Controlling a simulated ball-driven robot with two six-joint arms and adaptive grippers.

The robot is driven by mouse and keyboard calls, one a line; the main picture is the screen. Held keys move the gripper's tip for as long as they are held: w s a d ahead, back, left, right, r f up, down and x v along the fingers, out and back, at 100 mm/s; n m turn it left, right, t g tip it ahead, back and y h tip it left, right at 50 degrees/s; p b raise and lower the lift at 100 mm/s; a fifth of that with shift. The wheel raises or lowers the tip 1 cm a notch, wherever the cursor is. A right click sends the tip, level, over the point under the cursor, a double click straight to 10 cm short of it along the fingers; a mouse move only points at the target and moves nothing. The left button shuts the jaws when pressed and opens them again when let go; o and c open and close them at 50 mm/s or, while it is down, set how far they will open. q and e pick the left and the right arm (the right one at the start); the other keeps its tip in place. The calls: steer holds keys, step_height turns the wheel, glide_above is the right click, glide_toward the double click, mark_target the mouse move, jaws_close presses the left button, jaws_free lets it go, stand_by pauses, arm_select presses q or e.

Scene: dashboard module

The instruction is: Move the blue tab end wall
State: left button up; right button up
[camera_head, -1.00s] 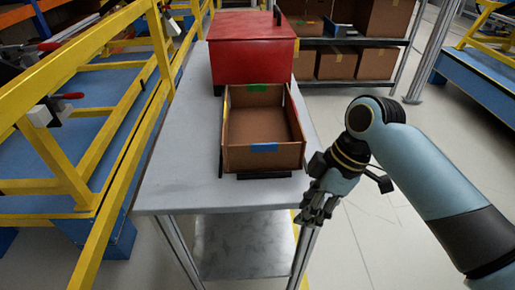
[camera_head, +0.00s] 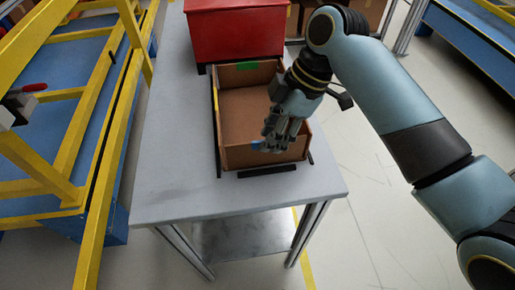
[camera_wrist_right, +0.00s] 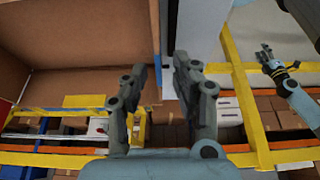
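The blue tab (camera_head: 257,145) is on the near end wall of the brown open box (camera_head: 236,156) on the grey table. My right gripper (camera_head: 268,142) is over that wall and partly hides the tab. In the right wrist view, the right gripper (camera_wrist_right: 160,68) has its fingers apart. A brown wall edge (camera_wrist_right: 155,30) runs up between the fingertips; I cannot tell if they touch it. My left gripper (camera_wrist_right: 268,58) shows small at the right of the wrist view, with its fingers seemingly spread.
A red bin (camera_head: 235,32) stands right behind the box. A green tab (camera_head: 247,66) is on the box's far end wall. Yellow rails (camera_head: 112,130) stand at the left.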

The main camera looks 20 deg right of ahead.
mark_target(252, 165)
steer(key=x, duration=0.5)
steer(key=shift+w, duration=0.1)
steer(key=shift+a+f, duration=0.15)
steer(key=shift+f, duration=0.2)
steer(key=shift+w+a+f, duration=0.1)
steer(key=shift+f, duration=0.25)
arm_select(q)
steer(key=shift+w+f, duration=0.15)
steer(key=shift+f, duration=0.05)
arm_select(e)
jaws_close()
